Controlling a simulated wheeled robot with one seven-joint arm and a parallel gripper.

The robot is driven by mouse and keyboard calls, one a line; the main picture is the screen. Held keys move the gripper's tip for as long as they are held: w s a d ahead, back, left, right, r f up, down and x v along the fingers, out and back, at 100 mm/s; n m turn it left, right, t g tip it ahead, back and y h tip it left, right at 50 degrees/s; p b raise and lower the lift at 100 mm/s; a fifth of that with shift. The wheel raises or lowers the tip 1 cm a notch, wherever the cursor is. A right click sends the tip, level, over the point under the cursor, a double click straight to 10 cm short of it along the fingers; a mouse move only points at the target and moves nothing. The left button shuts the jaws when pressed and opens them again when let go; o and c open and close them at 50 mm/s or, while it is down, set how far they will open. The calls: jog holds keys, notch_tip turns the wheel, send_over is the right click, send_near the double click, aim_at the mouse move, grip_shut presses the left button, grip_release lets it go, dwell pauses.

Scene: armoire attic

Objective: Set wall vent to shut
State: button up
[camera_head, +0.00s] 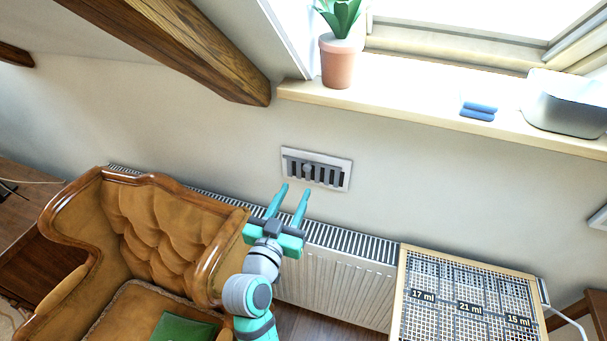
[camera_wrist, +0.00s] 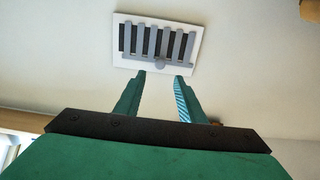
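The wall vent (camera_head: 316,169) is a white rectangular plate with grey vertical slats and dark gaps between them, on the wall below the window sill. A small round grey knob (camera_head: 307,171) sits on the slats, left of the middle in the head view. In the wrist view the vent (camera_wrist: 157,44) is ahead of the fingers, and the knob (camera_wrist: 159,65) shows at its lower edge. My gripper (camera_head: 294,190) is open and empty, with its teal fingers pointing at the wall just below and left of the vent. The fingertips appear apart from the knob.
A white radiator (camera_head: 340,287) runs along the wall under my gripper. A brown tufted armchair (camera_head: 150,230) stands close on the left. A grid-topped table (camera_head: 465,300) is at right. The sill (camera_head: 420,95) above holds a potted plant (camera_head: 338,62), blue cloths and a bin.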

aim_at(306, 169)
jog(key=x, duration=0.8)
jog(key=shift+w, duration=0.2)
